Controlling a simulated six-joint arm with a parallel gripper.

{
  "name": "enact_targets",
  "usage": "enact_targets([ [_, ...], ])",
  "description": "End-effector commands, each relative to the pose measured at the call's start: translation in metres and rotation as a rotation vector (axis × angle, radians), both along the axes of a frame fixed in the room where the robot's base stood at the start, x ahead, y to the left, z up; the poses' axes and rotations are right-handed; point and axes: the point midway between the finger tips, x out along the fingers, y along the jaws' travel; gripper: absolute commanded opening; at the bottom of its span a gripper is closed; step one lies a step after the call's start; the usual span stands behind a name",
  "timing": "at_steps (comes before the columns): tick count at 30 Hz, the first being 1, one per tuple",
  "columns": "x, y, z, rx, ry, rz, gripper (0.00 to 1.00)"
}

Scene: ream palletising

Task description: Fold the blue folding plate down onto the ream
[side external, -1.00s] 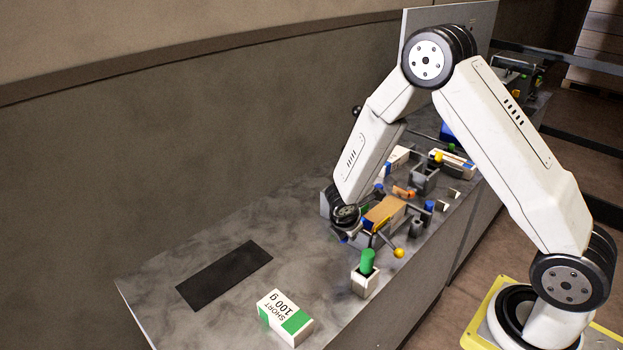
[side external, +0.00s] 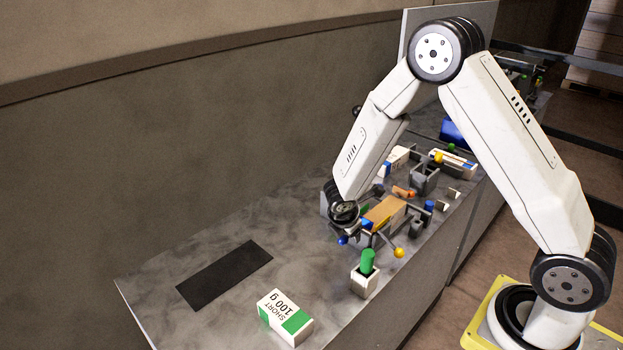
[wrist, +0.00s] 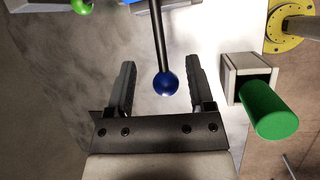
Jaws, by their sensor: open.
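A blue ball (wrist: 166,84) on the end of a dark rod lies between the two fingers of my gripper (wrist: 162,85) in the wrist view. The fingers are apart, with a gap on each side of the ball. In the side view the blue ball (side external: 342,240) shows just below my wrist. A tan-topped block (side external: 384,212), perhaps the ream, lies in a fixture to the right of my gripper. A small blue part (side external: 366,224) shows beside it. My wrist hides much of the fixture's left side, and I cannot make out the folding plate clearly.
A white holder (side external: 364,282) with a green cylinder (side external: 368,260) stands close to the right of my gripper. A yellow-ball lever (side external: 398,252) sticks out nearby. A green-and-white pack (side external: 285,316) and a black mat (side external: 225,274) lie in front, with clear bench around them.

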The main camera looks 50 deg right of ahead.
Motion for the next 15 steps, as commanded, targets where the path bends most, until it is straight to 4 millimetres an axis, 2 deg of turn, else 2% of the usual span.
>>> enact_targets([
  [15, -0.007, 0.023, 0.049, 0.0, -0.004, 0.003, 0.69],
])
